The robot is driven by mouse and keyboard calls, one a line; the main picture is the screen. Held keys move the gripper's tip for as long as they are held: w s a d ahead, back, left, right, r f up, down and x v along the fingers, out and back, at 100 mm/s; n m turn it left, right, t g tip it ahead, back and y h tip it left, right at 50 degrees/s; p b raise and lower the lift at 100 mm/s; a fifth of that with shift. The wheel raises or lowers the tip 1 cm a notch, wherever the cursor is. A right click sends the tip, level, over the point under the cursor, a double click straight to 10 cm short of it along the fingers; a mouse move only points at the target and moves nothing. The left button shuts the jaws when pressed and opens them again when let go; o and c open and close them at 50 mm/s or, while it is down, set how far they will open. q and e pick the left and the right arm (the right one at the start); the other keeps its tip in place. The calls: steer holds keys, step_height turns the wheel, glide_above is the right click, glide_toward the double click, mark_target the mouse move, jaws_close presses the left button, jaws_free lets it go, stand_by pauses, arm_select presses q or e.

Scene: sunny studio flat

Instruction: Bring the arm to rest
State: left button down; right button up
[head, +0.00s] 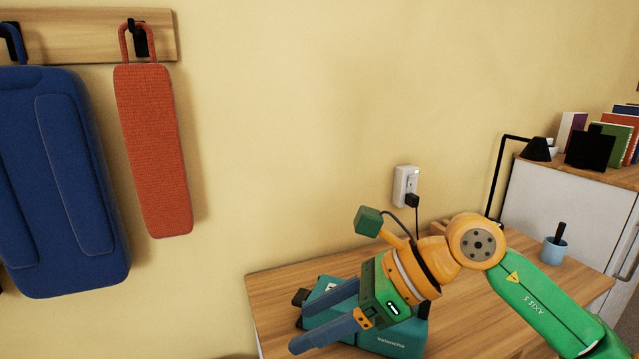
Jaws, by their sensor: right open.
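My right gripper (299,328) reaches in from the right on its green and orange arm. Its two blue-grey fingers are apart, with nothing seen between them, and point to the lower left. In the picture it lies over a teal case (392,341) on the wooden desk (270,292). The gripper and wrist hide part of the case, and I cannot tell how far above it they are. My left gripper is not in view.
A wall socket (405,181) holds a black plug (412,200) with a cable. A black lamp (499,178) and a blue cup (553,251) stand beyond my arm. A white cabinet (560,205) bears books. A blue backpack (70,170) and an orange bag (153,150) hang left.

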steer(key=s+a+r+m+y, duration=0.3)
steer(key=a+r+m+y, duration=0.2)
steer(key=a+r+y, duration=0.4)
steer(key=w+d+f+m+t+h, duration=0.15)
steer(key=w+d+m+t, duration=0.35)
steer(key=m+t, duration=0.55)
steer(key=w+d+f+m+t+h, duration=0.1)
steer(key=w+d+m+t+h, duration=0.2)
steer(key=d+m+t, duration=0.75)
steer(key=d+f+m+g+h, duration=0.35)
steer(key=f+m+h, duration=0.35)
steer(key=f+m, duration=0.3)
steer(key=d+f+m+g+h, duration=0.3)
steer(key=d+f+m+h, duration=0.2)
steer(key=f+m+h, duration=0.5)
steer(key=s+d+f+m+g+y, duration=0.2)
steer(key=s+f+m+g, duration=0.2)
steer(key=s+f+g, duration=1.25)
steer(key=s+f+t+p, duration=0.2)
steer(key=s+f, duration=0.2)
steer(key=f, duration=0.4)
steer(key=s+f+t+p, duration=0.15)
steer(key=s+f, duration=0.25)
steer(key=f, duration=0.4)
steer(key=s+d+f+n+g+p, duration=0.1)
steer(key=s+d+f+p, duration=0.1)
steer(key=s+f, duration=0.5)
steer(key=s, duration=0.4)
steer(key=shift+s+d+f, duration=0.2)
steer(key=shift+s, duration=0.1)
